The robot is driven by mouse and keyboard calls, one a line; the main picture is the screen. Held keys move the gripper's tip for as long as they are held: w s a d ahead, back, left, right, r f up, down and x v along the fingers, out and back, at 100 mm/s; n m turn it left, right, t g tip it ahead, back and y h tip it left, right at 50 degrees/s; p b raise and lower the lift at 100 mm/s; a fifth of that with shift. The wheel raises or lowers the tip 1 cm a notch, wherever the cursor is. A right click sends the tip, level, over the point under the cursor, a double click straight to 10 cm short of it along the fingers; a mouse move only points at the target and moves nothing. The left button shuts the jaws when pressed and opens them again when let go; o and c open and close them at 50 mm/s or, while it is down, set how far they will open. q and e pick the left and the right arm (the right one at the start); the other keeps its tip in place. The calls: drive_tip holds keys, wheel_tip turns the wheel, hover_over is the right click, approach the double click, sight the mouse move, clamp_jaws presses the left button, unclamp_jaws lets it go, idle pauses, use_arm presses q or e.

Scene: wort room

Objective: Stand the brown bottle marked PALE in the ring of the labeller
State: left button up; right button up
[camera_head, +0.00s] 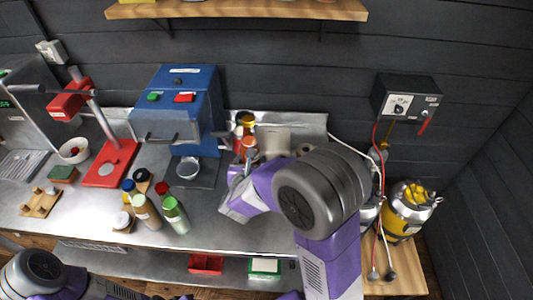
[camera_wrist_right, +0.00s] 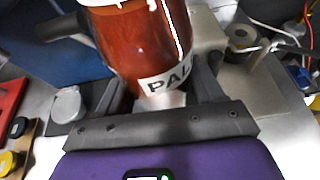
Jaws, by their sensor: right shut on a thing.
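The brown bottle marked with letters reading PAL, the rest cut off (camera_wrist_right: 145,45), is between the fingers of my right gripper (camera_wrist_right: 160,95). The gripper is shut on it. In the head view my right gripper (camera_head: 238,185) is over the bench, right of the blue machine, partly hidden by my own arm. The blue machine (camera_head: 186,95) has a dark base plate with a round clear-grey cup or ring (camera_head: 188,168) on it. That round part also shows in the right wrist view (camera_wrist_right: 66,105). I cannot tell for sure which machine is the labeller. My left gripper is not clearly in view.
Several capped bottles stand front left of the blue machine, including a green one (camera_head: 175,214). A red stand (camera_head: 110,163) is farther left. A grey box-like device (camera_head: 278,140) is behind my right arm.

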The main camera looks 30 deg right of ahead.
drive_tip(key=d+m+g+h, duration=0.6)
drive_tip(key=d+m+g, duration=0.2)
drive_tip(key=m+g, duration=0.1)
drive_tip(key=f+m+g+b, duration=0.1)
drive_tip(key=f, duration=0.1)
drive_tip(key=f+m+g+b, duration=0.1)
drive_tip(key=f+b, duration=0.1)
drive_tip(key=f+g+b, duration=0.1)
drive_tip(key=f+b, duration=0.1)
drive_tip(key=f, duration=0.1)
drive_tip(key=shift+a+f+m, duration=0.1)
drive_tip(key=shift+a+m, duration=0.2)
drive_tip(key=shift+m, duration=0.1)
drive_tip(key=shift+a+f+p, duration=0.1)
drive_tip(key=shift+f+p, duration=0.35)
idle(0.9)
drive_tip(key=shift+f, duration=0.6)
idle(0.4)
drive_tip(key=shift+f, duration=0.35)
idle(0.5)
